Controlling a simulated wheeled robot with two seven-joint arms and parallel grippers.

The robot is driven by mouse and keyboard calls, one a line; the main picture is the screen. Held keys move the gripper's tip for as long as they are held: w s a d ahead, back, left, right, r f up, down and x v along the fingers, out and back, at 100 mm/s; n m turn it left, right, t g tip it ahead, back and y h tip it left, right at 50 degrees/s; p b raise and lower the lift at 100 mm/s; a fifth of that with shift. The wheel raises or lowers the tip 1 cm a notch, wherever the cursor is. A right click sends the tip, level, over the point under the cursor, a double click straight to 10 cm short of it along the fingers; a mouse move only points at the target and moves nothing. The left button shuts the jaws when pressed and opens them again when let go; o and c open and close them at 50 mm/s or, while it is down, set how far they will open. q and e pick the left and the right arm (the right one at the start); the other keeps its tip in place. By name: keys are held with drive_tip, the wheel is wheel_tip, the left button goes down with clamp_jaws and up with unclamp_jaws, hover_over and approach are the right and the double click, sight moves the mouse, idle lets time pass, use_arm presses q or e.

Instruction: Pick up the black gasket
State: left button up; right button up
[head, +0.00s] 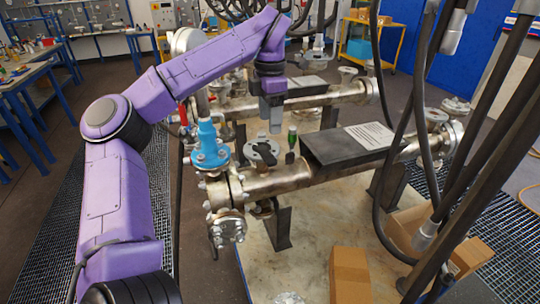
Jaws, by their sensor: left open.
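A dark, flat piece that looks like the black gasket (266,153) lies on the upturned round flange on top of the near steel vessel. Its exact outline is too small to tell. My left gripper (270,128) points down just above this flange, with its grey fingers apart from it and nothing seen between them. The purple left arm reaches in from the left and bends down over the vessel. My right gripper does not show.
A blue valve fitting (210,148) stands left of the flange, and a small green-topped item (292,138) right of it. Cardboard boxes (350,276) and hanging black hoses (425,110) crowd the right.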

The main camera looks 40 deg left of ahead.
use_arm(q)
hover_over(274, 157)
drive_tip(key=f, duration=0.5)
drive_tip(key=shift+w+a+f, duration=0.15)
drive_tip(key=shift+a+f, duration=0.15)
drive_tip(key=f, duration=0.3)
drive_tip(key=f+p, duration=0.1)
drive_tip(key=f, duration=0.1)
drive_tip(key=shift+d+f, duration=0.2)
drive_tip(key=shift+f, duration=0.2)
drive_tip(key=shift+r, duration=0.1)
drive_tip(key=c, duration=1)
